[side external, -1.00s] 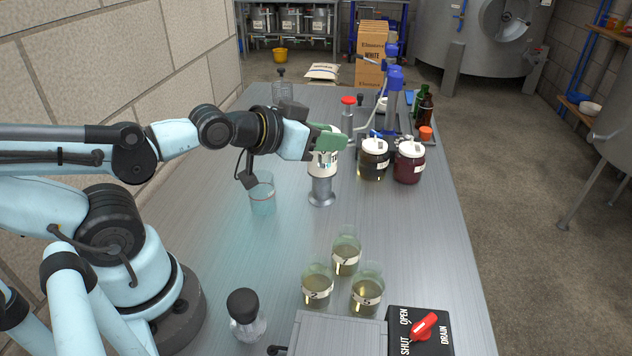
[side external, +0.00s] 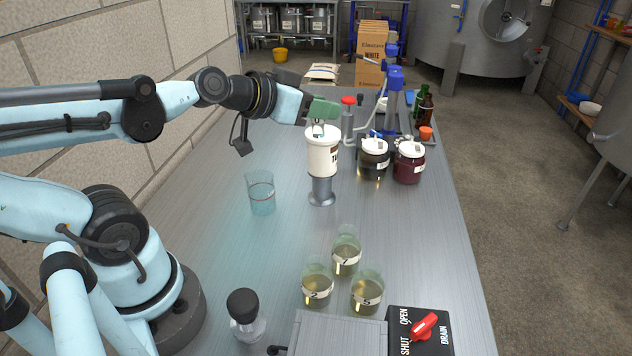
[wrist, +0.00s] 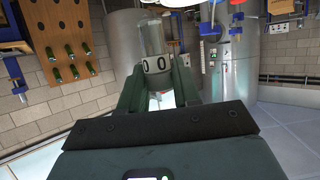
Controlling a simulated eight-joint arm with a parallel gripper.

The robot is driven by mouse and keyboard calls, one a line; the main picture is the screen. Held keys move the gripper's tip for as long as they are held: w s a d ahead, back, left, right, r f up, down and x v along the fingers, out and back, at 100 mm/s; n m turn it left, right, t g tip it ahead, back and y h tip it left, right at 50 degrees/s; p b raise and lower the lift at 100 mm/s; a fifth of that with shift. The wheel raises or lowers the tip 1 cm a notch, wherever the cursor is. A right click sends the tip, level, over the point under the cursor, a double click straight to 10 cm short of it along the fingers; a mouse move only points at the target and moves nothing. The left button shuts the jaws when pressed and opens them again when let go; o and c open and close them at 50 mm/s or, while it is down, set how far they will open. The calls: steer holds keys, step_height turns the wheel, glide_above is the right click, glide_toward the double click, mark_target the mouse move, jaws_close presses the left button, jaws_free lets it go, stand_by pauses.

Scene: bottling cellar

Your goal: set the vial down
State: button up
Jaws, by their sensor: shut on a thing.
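My gripper (side external: 322,112) is shut on the vial (wrist: 155,42), a clear glass piece with a white band bearing dark marks in the wrist view. The fingers (wrist: 158,82) stand on either side of it. In the side view only a small glassy bit of the vial shows below the green fingers, at the top of a white cylindrical holder (side external: 322,157) on a grey metal foot (side external: 321,190). I cannot tell whether the vial is above that top, touching it or partly inside.
Two lidded jars, one dark (side external: 373,160) and one red (side external: 409,163), stand close on the right. An empty beaker (side external: 261,194) is at left. Several filled beakers (side external: 346,252) and a red-handled switch box (side external: 421,328) are in front. The table's middle is clear.

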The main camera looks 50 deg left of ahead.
steer(key=w+a+m+g+h, duration=0.35)
steer(key=a+m+h, duration=0.5)
steer(key=a, duration=1.15)
steer(key=shift+h, duration=0.35)
steer(key=shift+s+a+f, duration=0.1)
steer(key=shift+f, duration=4.6)
steer(key=shift+s+a+f, duration=0.1)
steer(key=shift+f, duration=4.55)
steer(key=shift+f, duration=0.55)
steer(key=o, duration=1.1)
